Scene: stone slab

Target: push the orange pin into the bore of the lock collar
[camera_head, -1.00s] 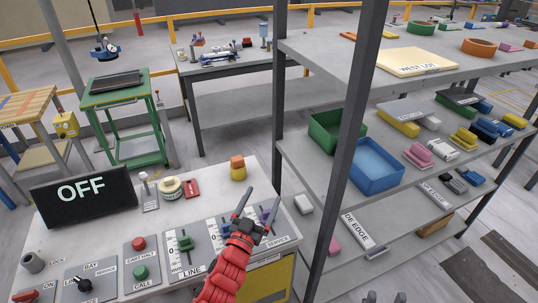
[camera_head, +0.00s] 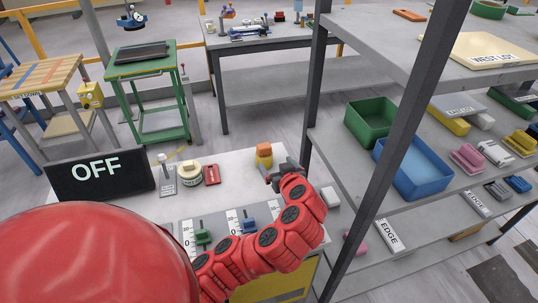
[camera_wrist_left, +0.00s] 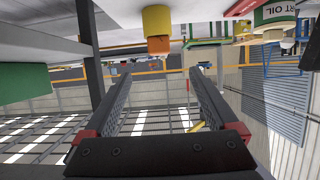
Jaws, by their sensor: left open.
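The orange pin (camera_head: 264,147) shows as a short orange top on a yellow body (camera_head: 264,159), which I take to be the lock collar. It stands upright near the back right of the white console. The bore itself is hidden. In the left wrist view, which is upside down, the orange part (camera_wrist_left: 158,45) and yellow part (camera_wrist_left: 156,19) show ahead of the fingers. My left gripper (camera_head: 268,176) is open and empty, just in front and to the right of the yellow body, apart from it in the wrist view. My right gripper is not in view.
A black OFF sign (camera_head: 99,175), a cream round item (camera_head: 189,173) and a red block (camera_head: 212,174) stand to the left on the console. A grey shelf post (camera_head: 317,90) rises close at the right. Green (camera_head: 371,122) and blue (camera_head: 413,168) bins sit on the shelf.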

